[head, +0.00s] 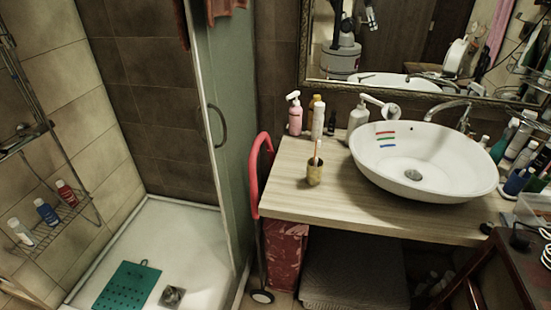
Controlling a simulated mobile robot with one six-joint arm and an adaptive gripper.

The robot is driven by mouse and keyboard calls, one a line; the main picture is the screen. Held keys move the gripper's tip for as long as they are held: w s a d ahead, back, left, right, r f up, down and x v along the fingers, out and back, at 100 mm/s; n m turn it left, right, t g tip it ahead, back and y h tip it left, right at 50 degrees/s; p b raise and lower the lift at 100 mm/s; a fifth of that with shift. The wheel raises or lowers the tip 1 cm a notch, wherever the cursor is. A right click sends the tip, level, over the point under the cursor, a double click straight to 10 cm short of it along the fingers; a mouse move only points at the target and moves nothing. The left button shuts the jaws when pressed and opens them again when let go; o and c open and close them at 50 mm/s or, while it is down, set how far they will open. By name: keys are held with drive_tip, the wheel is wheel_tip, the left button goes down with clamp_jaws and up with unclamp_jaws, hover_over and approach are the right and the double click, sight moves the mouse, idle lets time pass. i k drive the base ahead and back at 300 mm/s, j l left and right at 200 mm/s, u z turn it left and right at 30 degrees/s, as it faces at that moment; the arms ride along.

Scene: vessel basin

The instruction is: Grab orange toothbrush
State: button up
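A thin toothbrush (317,149) that looks pale orange stands upright in a small tan cup (314,174). Its lower part is hidden inside the cup. The cup stands near the front left of the wooden counter (285,196), left of the white basin (400,184). Three thin strips, red, green and blue, show on the basin's inner left wall; I cannot tell what they are. My gripper is not in this view.
Several bottles, one a pink pump bottle (295,114), stand behind the cup by the wall. A red-handled trolley (255,165) stands at the counter's left end, beside the glass shower door (221,110). More bottles crowd the right. The counter around the cup is clear.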

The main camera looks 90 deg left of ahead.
sight(318, 142)
drive_tip(key=u, duration=0.45)
drive_tip(key=j+u, duration=0.15)
drive_tip(key=u, duration=0.75)
drive_tip(key=i+j+u, duration=0.1)
drive_tip(key=u, duration=0.8)
drive_tip(key=i+j+u, duration=0.1)
drive_tip(key=i, duration=0.3)
drive_tip(key=i+j+u, duration=0.1)
drive_tip(key=i+j, duration=0.2)
drive_tip(key=i, duration=0.15)
drive_tip(key=i+z, duration=0.35)
drive_tip(key=z, duration=0.2)
